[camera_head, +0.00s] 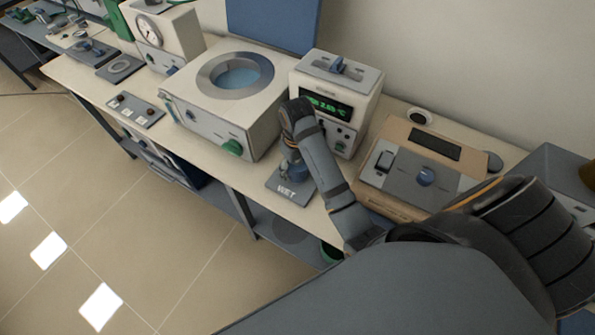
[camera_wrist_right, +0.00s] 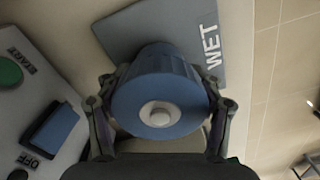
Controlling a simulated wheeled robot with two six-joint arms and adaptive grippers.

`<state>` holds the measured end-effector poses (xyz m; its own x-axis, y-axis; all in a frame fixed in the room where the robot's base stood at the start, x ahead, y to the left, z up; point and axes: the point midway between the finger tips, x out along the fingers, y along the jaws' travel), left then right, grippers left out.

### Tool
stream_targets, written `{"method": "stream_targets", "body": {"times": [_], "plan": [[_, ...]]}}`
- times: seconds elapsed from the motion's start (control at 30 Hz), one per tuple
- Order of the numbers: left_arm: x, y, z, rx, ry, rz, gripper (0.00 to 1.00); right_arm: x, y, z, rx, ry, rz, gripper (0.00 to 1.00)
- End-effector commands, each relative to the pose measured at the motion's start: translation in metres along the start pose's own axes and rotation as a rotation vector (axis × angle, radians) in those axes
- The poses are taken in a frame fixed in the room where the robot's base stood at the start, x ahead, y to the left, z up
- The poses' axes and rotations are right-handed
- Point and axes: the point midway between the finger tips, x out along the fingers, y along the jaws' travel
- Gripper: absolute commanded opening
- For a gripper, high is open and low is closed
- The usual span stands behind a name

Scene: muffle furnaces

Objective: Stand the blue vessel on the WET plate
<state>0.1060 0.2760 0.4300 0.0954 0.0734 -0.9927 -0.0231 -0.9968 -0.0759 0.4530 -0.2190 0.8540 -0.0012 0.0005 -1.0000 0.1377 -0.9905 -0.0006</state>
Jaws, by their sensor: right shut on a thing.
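The blue vessel (camera_wrist_right: 158,78) is between the fingers of my right gripper (camera_wrist_right: 160,103) in the right wrist view, with its round top and pale knob facing the camera. The right gripper is shut on it. The dark WET plate (camera_wrist_right: 113,33) lies under and beyond the vessel. In the head view the vessel (camera_head: 298,171) shows only partly beside my right arm, over the WET plate (camera_head: 277,184). The fingers are mostly hidden there. I cannot tell whether the vessel's base touches the plate. My left gripper is not in view.
A white water bath (camera_head: 193,84) with a round opening stands left of the plate. A box with a green display (camera_head: 358,83) stands just behind. A tan and grey device (camera_head: 398,177) sits to the right. The bench's front edge is close to the plate.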

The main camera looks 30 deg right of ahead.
Motion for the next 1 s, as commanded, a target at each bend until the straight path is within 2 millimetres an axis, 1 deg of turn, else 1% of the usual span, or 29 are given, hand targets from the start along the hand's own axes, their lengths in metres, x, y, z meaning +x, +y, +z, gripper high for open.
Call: {"method": "stream_targets", "body": {"times": [0.17,0.3,0.33,0.5,0.9,1.0], "plan": [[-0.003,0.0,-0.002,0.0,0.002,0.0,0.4,-0.002,-0.001,0.0,-0.001,0.0,-0.002,0.06],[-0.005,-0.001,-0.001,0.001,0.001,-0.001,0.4,0.0,-0.001,0.0,-0.001,-0.001,-0.002,0.06],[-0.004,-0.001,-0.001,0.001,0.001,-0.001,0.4,0.002,-0.001,0.001,-0.001,-0.003,-0.002,0.68],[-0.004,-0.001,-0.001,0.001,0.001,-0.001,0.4,0.002,-0.001,0.0,-0.001,-0.002,-0.002,0.91],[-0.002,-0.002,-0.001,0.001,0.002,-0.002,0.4,0.0,0.0,0.0,-0.001,0.0,-0.002,0.91],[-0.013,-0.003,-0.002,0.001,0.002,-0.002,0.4,-0.012,0.0,0.0,-0.001,-0.001,-0.002,0.91]]}}
